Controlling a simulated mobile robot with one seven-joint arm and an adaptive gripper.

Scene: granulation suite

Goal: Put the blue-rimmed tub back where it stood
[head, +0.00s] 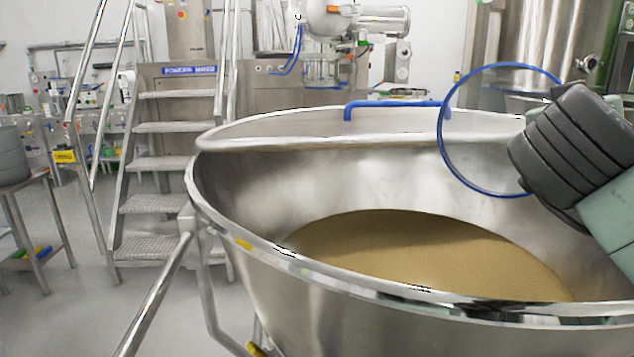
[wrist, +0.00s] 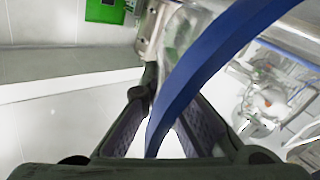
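The blue-rimmed tub shows in the head view as a thin blue rim (head: 500,66), a ring tipped on its side. Its clear wall can hardly be made out. It hangs in the air over the right part of a big steel bowl (head: 330,268) that holds tan powder (head: 420,250). My gripper (head: 570,145) comes in from the right and meets the ring's right side; its fingertips are hidden there. In the wrist view the blue rim (wrist: 185,85) passes between the two fingers of my gripper (wrist: 168,105), which are closed about it. No contents show in the tub.
A blue hook-like handle (head: 395,104) sits at the bowl's far rim. Steel steps (head: 170,165) and a handrail stand to the left. A small steel table (head: 30,180) with a grey container is at the far left. Grey floor is open between them.

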